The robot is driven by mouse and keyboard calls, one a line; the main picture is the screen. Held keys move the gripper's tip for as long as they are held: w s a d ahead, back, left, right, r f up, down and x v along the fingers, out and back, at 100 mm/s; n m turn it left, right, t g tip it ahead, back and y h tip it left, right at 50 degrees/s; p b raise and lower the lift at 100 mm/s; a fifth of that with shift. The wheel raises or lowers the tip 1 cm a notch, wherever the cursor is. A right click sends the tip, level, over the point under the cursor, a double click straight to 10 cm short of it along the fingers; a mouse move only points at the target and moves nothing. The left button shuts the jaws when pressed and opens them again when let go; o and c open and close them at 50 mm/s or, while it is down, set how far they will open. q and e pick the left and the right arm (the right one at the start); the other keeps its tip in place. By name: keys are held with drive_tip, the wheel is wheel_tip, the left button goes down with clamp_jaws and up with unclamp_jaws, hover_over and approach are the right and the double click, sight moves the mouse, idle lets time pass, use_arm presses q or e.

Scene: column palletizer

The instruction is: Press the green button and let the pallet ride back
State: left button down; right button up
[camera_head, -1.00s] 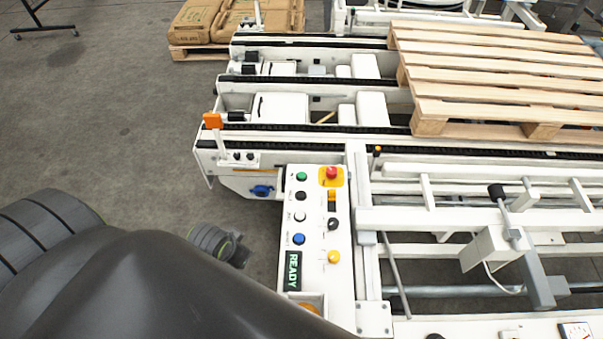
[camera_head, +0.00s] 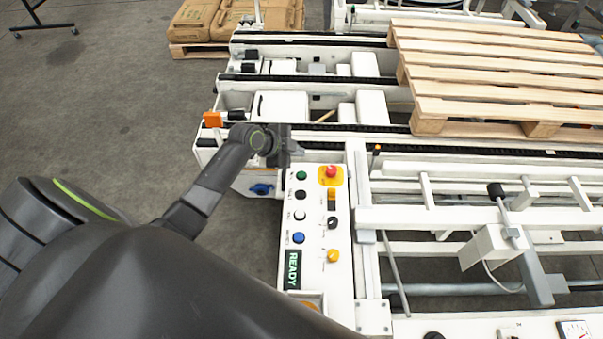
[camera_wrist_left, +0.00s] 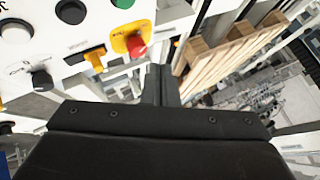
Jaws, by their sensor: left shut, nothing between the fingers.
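The green button (camera_head: 301,176) sits at the top left of the white control panel (camera_head: 315,232). It also shows at the top edge of the left wrist view (camera_wrist_left: 123,3), partly cut off. My left gripper (camera_head: 297,149) is shut and empty, just beyond the panel's far edge near the green button and apart from it in the picture. Its closed fingers (camera_wrist_left: 158,82) show in the left wrist view, below the red emergency button (camera_wrist_left: 135,44). The wooden pallet (camera_head: 500,75) lies on the chain conveyor at the upper right. My right gripper is not in view.
Beside the green button are the red emergency button (camera_head: 331,171), black, white and blue buttons, and yellow and black switches. The panel has a READY sign (camera_head: 292,270). An orange sensor (camera_head: 212,119) stands left of my gripper. Open floor lies to the left.

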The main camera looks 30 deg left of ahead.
sight(298, 175)
use_arm(q)
drive_tip(key=shift+w+a+r, duration=0.1)
drive_tip(key=shift+w+r, duration=0.1)
drive_tip(key=shift+w, duration=0.2)
wheel_tip(298, 175, down, 8)
drive_tip(key=b, duration=0.6)
drive_tip(key=shift+f+b, duration=0.15)
drive_tip(key=shift+b, duration=0.2)
drive_tip(key=shift+f+b, duration=0.3)
idle(1.1)
drive_tip(key=shift+f+b, duration=0.4)
drive_tip(key=shift+b, duration=0.05)
